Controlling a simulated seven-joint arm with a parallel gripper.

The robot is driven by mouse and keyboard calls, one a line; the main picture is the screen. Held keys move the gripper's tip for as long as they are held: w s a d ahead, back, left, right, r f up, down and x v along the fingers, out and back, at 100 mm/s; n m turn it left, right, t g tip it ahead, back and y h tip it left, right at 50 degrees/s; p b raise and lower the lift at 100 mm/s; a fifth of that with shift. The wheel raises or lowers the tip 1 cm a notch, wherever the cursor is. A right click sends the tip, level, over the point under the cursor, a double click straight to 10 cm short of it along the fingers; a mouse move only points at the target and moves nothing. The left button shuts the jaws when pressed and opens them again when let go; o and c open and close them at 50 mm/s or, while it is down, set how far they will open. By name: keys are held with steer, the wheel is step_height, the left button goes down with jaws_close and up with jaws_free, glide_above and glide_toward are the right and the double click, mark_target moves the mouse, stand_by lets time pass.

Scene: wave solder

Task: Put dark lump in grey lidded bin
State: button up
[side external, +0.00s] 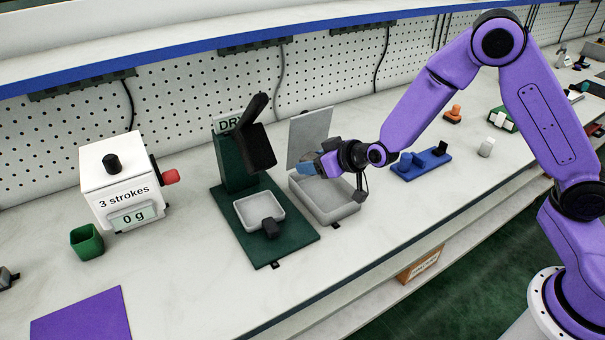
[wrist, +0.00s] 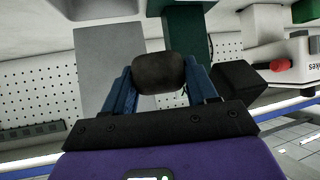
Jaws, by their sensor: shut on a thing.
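The dark lump (wrist: 158,73) is brownish-black and rounded. It sits between the blue fingers of my gripper (wrist: 160,82) in the wrist view, held by both. In the side view my gripper (side external: 306,169) is over the back left part of the grey bin (side external: 341,213), in front of its raised lid (side external: 309,140). The lid also shows in the wrist view (wrist: 106,55).
Left of the bin stands a green stand (side external: 232,160) with a tilted black block (side external: 258,148) and a pale tray (side external: 279,204). A white box with a red knob (side external: 170,177) and a green cup (side external: 87,241) are farther left. A blue fixture (side external: 420,165) lies right of the bin.

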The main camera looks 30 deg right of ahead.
steer(key=s+d+r+m+h, duration=0.2)
steer(key=d+r+m+h, duration=0.1)
steer(key=d+r, duration=1.05)
steer(key=w+a+f, duration=0.3)
steer(key=w+f, duration=0.1)
steer(key=f, duration=0.4)
steer(key=w+a+f, duration=0.4)
steer(key=f, duration=0.4)
steer(key=shift+a+f, duration=0.2)
steer(key=shift+a, duration=0.1)
steer(key=shift+f, duration=5.25)
steer(key=shift+f, duration=0.5)
steer(key=o, duration=1.4)
steer(key=shift+c, duration=0.2)
steer(key=shift+s, duration=0.1)
